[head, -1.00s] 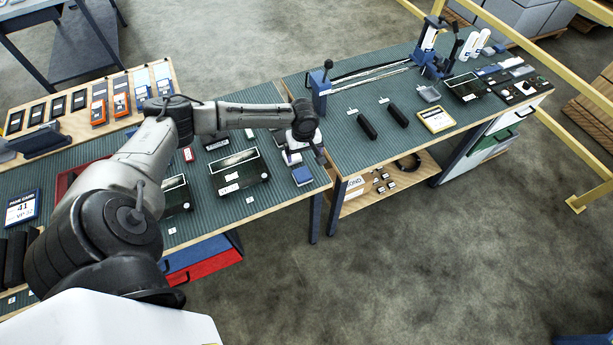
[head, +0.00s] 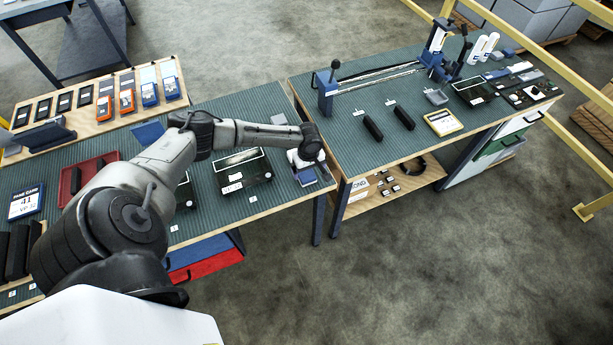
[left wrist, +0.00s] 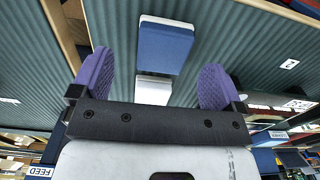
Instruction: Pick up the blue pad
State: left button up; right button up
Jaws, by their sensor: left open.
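The blue pad (left wrist: 165,47) shows in the left wrist view as a blue block with a pale edge, lying on the green ribbed mat. In the head view the blue pad (head: 307,177) shows only in part, at the right end of the left bench, beneath my left gripper (head: 303,162). In the left wrist view my left gripper (left wrist: 156,84) has its two purple fingers spread wide with nothing between them gripped. The pad lies ahead of the fingers, roughly centred between them. A white piece adjoins it on the near side. My right gripper is not in view.
A black case (head: 242,172) lies left of the pad on the same bench. A gap separates this bench from the right bench (head: 350,150), which holds a blue lever press (head: 328,88). A red tray (head: 88,175) is at the left.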

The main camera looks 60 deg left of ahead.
aim_at(307, 176)
pick_arm(q)
jog(key=shift+s+f+b, duration=0.15)
jog(key=shift+f, duration=0.95)
jog(key=shift+s+f+b, duration=0.1)
jog(key=shift+f+b, duration=0.05)
jog(key=shift+f, duration=0.95)
jog(key=c, duration=1)
jog(key=shift+r, duration=0.1)
jog(key=shift+r, duration=0.55)
notch_tip(307, 176, up, 3)
jog(key=shift+f+p, duration=0.1)
jog(key=shift+p, duration=0.35)
jog(key=w+d+r, duration=0.1)
jog(key=d+r, duration=0.1)
jog(key=d, duration=0.1)
jog(key=w+d+r, duration=0.1)
jog(key=d+r, duration=0.1)
jog(key=d, duration=0.2)
jog(key=w+d+r+p, duration=0.1)
jog(key=d+r, duration=0.2)
jog(key=d, duration=0.1)
jog(key=shift+w+d, duration=0.15)
jog(key=shift+w, duration=0.1)
